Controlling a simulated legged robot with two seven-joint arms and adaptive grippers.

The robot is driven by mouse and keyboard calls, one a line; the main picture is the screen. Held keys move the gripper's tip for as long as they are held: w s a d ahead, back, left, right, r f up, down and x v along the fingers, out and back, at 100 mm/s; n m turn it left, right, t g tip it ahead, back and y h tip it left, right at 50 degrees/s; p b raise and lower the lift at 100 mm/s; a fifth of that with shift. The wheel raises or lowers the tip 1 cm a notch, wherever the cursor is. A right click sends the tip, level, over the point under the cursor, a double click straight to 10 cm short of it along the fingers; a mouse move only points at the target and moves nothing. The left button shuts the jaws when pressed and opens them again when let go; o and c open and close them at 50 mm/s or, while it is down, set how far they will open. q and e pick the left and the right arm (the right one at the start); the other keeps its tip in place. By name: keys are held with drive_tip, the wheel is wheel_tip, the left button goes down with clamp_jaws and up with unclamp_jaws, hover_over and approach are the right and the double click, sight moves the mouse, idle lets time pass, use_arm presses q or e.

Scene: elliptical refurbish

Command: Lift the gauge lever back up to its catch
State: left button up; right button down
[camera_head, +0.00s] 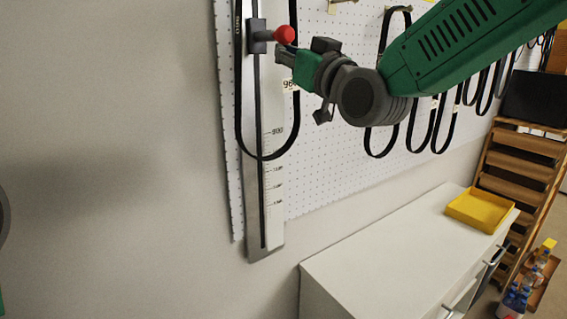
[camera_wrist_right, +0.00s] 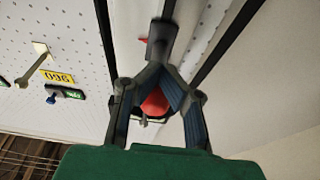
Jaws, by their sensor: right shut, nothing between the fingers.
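The gauge is a tall pale metal rail (camera_head: 273,190) with a dark central slot and a printed scale, mounted upright on the wall. Its lever is a dark slider block with a red round knob (camera_head: 284,34), near the top of the head view. My right gripper (camera_head: 283,54) is shut and empty, with its tips just below the knob. In the right wrist view the red knob (camera_wrist_right: 155,103) shows in the gap between the finger links; whether they touch it I cannot tell. The catch cannot be made out. My left gripper is not in view.
A black belt loop (camera_head: 239,110) hangs in front of the gauge. More belts (camera_head: 418,125) hang on the white pegboard to the right. A white cabinet (camera_head: 370,265) with a yellow tray (camera_head: 480,222) stands below. The wall left of the gauge is bare.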

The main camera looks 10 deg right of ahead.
sight(288, 26)
wheel_tip(288, 26, up, 7)
drive_tip(key=shift+f, duration=0.15)
drive_tip(key=shift+s+d+f, duration=0.1)
drive_tip(key=shift+s, duration=0.3)
drive_tip(key=v, duration=0.6)
drive_tip(key=shift+s+d, duration=0.2)
